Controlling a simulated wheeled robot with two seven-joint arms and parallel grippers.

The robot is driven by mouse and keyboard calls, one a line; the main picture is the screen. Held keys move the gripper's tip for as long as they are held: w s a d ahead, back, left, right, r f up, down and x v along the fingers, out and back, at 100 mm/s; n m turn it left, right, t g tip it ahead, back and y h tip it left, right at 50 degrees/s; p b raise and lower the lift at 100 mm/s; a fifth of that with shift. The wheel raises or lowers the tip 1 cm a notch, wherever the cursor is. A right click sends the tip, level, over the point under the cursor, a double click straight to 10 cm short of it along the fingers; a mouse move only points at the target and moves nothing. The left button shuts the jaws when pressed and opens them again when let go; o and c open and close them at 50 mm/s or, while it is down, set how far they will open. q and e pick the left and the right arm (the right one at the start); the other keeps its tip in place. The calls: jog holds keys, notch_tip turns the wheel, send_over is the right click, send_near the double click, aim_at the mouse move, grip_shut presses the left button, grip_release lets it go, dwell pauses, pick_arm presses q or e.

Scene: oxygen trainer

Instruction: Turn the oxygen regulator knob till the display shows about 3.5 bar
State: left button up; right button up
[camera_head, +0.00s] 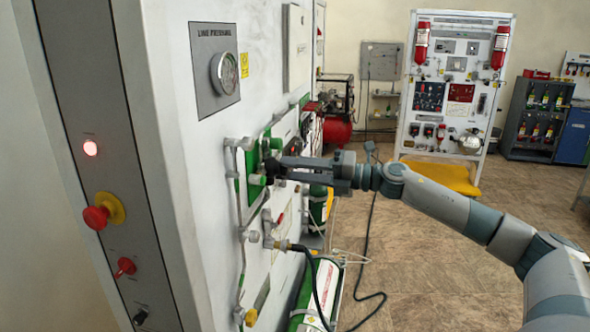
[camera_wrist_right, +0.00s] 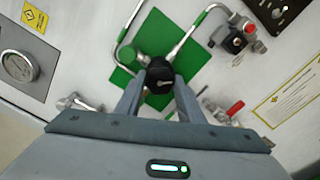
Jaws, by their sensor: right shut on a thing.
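The regulator knob is black and round. In the right wrist view the knob (camera_wrist_right: 160,78) sits between the two fingertips of my right gripper (camera_wrist_right: 160,92), in front of a green plate (camera_wrist_right: 188,50). In the head view my right gripper (camera_head: 280,168) reaches in from the right and is shut on the knob (camera_head: 270,170) at the panel. The line pressure gauge (camera_head: 225,73) is on the panel above and left of the gripper; its reading is too small to tell. It also shows at the left in the right wrist view (camera_wrist_right: 18,66). My left gripper is not in view.
Pipes and valve fittings (camera_wrist_right: 240,40) surround the knob. A red emergency button (camera_head: 97,216) is on the cabinet's near side.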

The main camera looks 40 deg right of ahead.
jog(key=o, duration=1.1)
jog(key=shift+d, duration=0.1)
jog(key=shift+c, duration=0.2)
